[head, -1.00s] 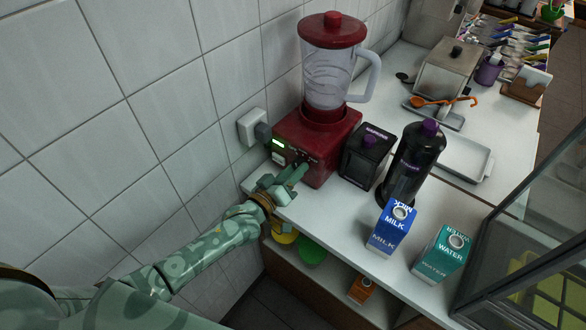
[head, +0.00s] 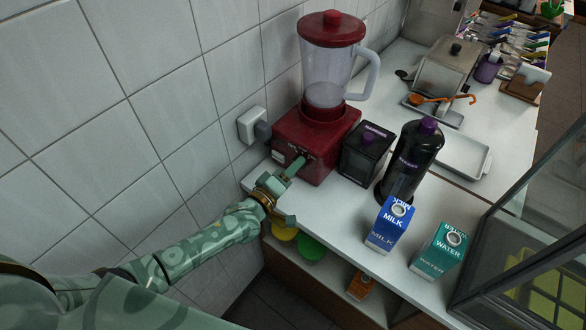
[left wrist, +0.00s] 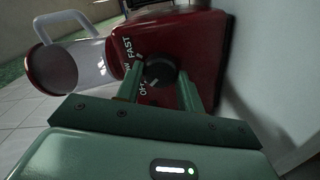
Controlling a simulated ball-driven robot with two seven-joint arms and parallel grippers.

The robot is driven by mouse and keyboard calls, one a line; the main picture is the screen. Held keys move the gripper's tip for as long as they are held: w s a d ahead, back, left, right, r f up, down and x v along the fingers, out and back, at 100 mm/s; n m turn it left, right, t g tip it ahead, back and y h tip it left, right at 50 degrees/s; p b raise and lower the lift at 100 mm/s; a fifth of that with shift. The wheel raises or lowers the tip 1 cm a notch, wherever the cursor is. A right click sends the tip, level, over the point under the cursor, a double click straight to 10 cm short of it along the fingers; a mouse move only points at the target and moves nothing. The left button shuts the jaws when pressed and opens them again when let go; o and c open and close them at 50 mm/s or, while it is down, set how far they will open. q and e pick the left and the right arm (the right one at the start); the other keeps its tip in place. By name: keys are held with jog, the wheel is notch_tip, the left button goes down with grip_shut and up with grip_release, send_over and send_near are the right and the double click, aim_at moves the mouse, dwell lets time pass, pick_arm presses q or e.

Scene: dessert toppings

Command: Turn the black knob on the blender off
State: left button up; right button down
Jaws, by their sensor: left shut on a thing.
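The red blender (head: 325,150) stands against the tiled wall at the counter's left end. My left gripper (head: 294,167) is at the blender's front face. In the left wrist view the black knob (left wrist: 160,71) on the red base (left wrist: 205,45) sits between the two green fingers, and the gripper is shut on it. The labels FAST and OFF show beside the knob. A light mark on it points toward OFF. In the head view the gripper hides the knob. My right gripper is out of view.
A black dispenser (head: 367,155) and a dark bottle with a purple cap (head: 410,162) stand right of the blender. Blue milk (head: 389,226) and green water (head: 438,252) cartons stand at the front. A wall socket (head: 252,126) is behind left. Bowls (head: 311,247) lie on the shelf below.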

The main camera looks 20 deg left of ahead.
pick_arm(q)
jog(key=o, duration=1)
jog(key=p+v, duration=0.1)
jog(key=v, duration=1.5)
jog(key=shift+s+a+p, duration=0.1)
jog(key=shift+s+p, duration=0.1)
jog(key=shift+p, duration=0.15)
